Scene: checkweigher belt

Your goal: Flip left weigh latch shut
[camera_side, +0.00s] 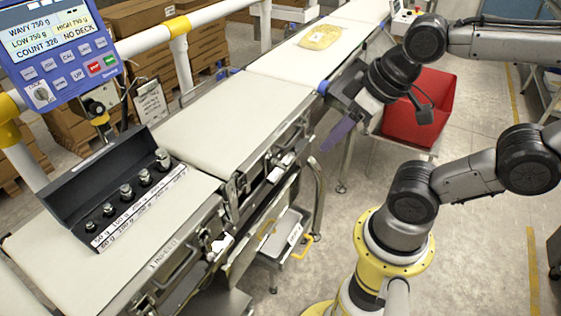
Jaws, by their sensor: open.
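The weigh section (225,125) is the middle belt, with metal latch hardware along its side facing my arm. A latch (243,186) sits at the left end of that side, near the joint with the infeed belt. Another latch (303,128) sits at the right end. Both are small here, and I cannot tell whether either is open or shut. My gripper (345,125) is open and empty, pointing down beside the right end of the weigh section. It is well to the right of the left latch and apart from it.
A black case of weights (125,195) stands on the infeed belt (50,240). A bagged product (321,37) lies on the far belt. A blue display (62,45) reads "NO DECK". A red bin (418,105) stands behind my gripper.

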